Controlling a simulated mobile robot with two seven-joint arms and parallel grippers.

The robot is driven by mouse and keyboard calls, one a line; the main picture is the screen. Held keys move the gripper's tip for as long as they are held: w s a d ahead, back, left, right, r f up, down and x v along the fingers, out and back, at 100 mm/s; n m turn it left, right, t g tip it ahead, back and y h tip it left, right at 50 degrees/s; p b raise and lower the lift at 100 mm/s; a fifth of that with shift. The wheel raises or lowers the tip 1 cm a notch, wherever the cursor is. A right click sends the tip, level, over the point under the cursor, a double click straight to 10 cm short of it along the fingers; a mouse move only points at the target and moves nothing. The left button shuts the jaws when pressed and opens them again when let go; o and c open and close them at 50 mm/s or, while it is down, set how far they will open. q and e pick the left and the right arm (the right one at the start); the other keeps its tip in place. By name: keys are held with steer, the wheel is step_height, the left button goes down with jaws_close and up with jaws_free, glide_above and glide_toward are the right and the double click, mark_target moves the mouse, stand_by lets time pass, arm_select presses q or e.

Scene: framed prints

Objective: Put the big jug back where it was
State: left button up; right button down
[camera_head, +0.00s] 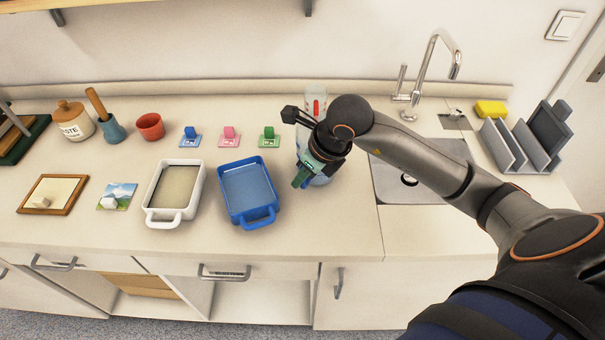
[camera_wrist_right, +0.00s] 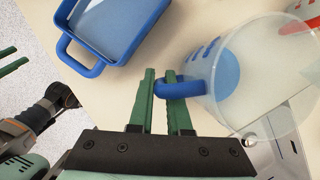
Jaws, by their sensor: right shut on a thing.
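A clear jug with a blue handle (camera_wrist_right: 182,88) and a blue-tinted bottom fills the right of the wrist view; its clear wall (camera_wrist_right: 255,75) shows there. In the head view part of the jug (camera_head: 301,140) shows behind my right gripper (camera_head: 302,180). The right gripper's green fingers (camera_wrist_right: 165,98) are shut on the blue handle. I cannot tell whether the jug touches the counter. A second clear vessel with red marks (camera_head: 316,103) stands behind it. Two green fingers of my left gripper (camera_wrist_right: 12,59) show apart at the wrist view's left edge.
A blue dish (camera_head: 224,189) and white dish (camera_head: 151,192) stand left of the jug. Small blue (camera_head: 190,138), pink (camera_head: 229,137) and green (camera_head: 268,139) pieces sit behind them. The sink (camera_head: 385,188) and tap (camera_head: 430,70) are right, partly hidden by my arm.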

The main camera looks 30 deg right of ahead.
steer(key=shift+f, duration=0.1)
steer(key=c, duration=0.9)
jaws_free()
steer(key=shift+o, duration=0.2)
steer(key=shift+r, duration=0.25)
steer(key=v, duration=1.1)
steer(key=shift+s+r, duration=0.2)
steer(key=shift+r, duration=0.15)
